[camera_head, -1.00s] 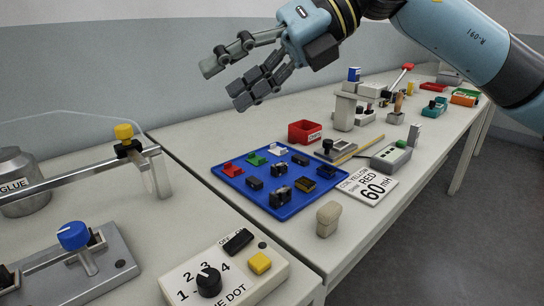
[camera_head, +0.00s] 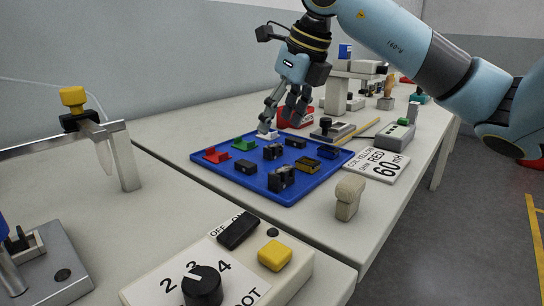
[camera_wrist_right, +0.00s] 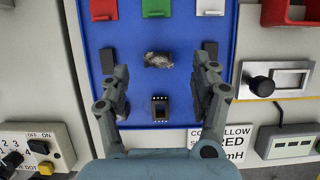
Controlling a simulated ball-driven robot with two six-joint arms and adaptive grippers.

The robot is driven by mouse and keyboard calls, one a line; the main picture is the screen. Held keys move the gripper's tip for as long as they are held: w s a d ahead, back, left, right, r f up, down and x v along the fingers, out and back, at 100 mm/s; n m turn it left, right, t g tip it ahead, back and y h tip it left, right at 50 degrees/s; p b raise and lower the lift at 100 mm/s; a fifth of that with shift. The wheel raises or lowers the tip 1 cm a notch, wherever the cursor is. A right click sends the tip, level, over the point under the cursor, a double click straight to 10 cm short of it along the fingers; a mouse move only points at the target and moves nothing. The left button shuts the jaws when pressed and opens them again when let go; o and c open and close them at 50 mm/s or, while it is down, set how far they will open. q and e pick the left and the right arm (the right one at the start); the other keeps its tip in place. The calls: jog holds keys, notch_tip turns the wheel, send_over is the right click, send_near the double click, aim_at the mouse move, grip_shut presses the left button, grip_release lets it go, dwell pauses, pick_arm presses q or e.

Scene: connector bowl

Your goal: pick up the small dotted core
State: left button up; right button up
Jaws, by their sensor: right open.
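A blue tray (camera_head: 232,177) holds several small parts. My right gripper (camera_head: 279,124) points down over the tray's far part, with its fingers apart and nothing between them. In the right wrist view, the open fingers (camera_wrist_right: 162,76) straddle a mottled grey piece (camera_wrist_right: 158,60) seen below. Nearer the palm lies a dark piece with a row of light dots (camera_wrist_right: 160,106); in the head view a brown-rimmed dark piece (camera_head: 307,164) lies at that spot. Which piece is the dotted core I cannot tell for sure. My left gripper is out of view.
Red (camera_head: 216,155), green (camera_head: 243,144) and white parts sit along the tray's far row. A red bin (camera_head: 296,117) stands behind the tray. A label card (camera_head: 377,164), a beige block (camera_head: 348,197) and a dial box (camera_head: 220,272) surround it.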

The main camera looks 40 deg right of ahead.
aim_at(274, 146)
jog(key=x, duration=0.2)
jog(key=s+b+x, duration=0.1)
jog(key=x, duration=0.1)
jog(key=shift+w+a+f, duration=0.1)
jog(key=shift+a+f, duration=0.05)
jog(key=shift+f, duration=0.4)
jog(key=shift+w+f, duration=0.15)
jog(key=shift+f, duration=0.1)
jog(key=shift+c, duration=0.4)
jog(key=c, duration=1.2)
